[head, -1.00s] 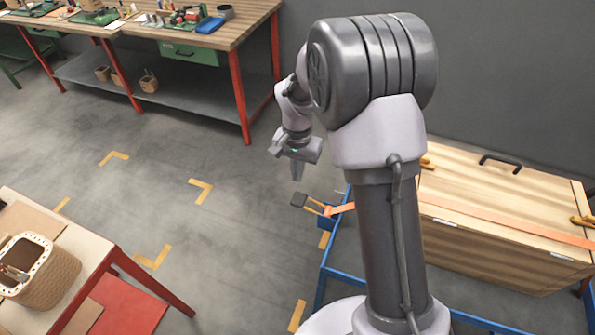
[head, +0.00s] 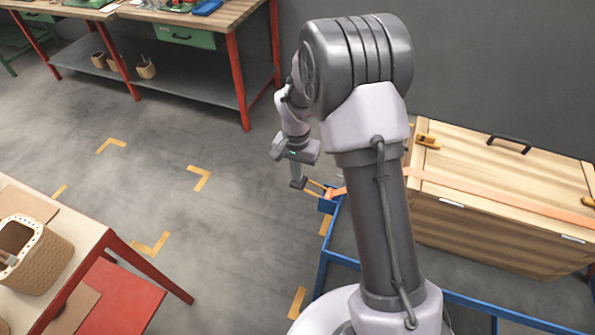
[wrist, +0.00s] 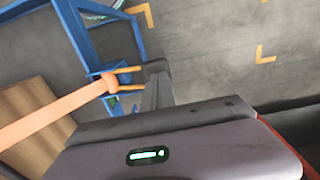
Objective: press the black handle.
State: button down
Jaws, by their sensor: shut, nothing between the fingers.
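The black handle (head: 299,184) is a small dark grip on yellow-orange bars of the orange strap's buckle, at the corner of the blue frame. In the wrist view the handle (wrist: 155,67) shows just beyond my fingertips. My gripper (head: 297,180) points down with its fingers shut and empty. The fingertips are at the handle and overlap it in the head view. I cannot tell whether they touch it. In the wrist view my gripper (wrist: 157,90) partly hides the handle's near side.
A wooden crate (head: 480,235) with an orange strap (head: 490,200) and another dark handle (head: 509,143) on its lid stands at right on the blue frame (head: 325,255). A red-legged table (head: 95,235) is at lower left. A workbench (head: 240,15) stands behind. Floor between is clear.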

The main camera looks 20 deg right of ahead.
aim_at(291, 181)
jog(key=shift+w+a+f+g+h+p, duration=0.15)
jog(key=shift+a+f+g+h+p, duration=0.1)
jog(key=shift+f+h+p, duration=0.2)
jog(key=shift+w+a+f+g+h+p, duration=0.15)
jog(key=shift+a+f+g+h+p, duration=0.1)
jog(key=shift+f+h+p, duration=0.15)
jog(key=f, duration=0.1)
jog(key=f+g+h, duration=0.2)
jog(key=shift+w+a+f+h, duration=0.25)
jog(key=shift+f, duration=0.35)
jog(key=shift+f+b, duration=0.6)
jog(key=shift+f, duration=0.35)
jog(key=shift+s+f, duration=0.1)
jog(key=shift+f, duration=0.05)
jog(key=shift+s+f, duration=0.15)
jog(key=shift+f, duration=0.05)
jog(key=shift+r, duration=0.1)
jog(key=shift+r, duration=0.35)
jog(key=w+a+r+p, duration=0.4)
jog(key=a+r, duration=0.3)
jog(key=r, duration=0.3)
jog(key=shift+w+a+r+p, duration=0.2)
jog(key=shift+w+p, duration=0.2)
jog(key=shift+w, duration=0.5)
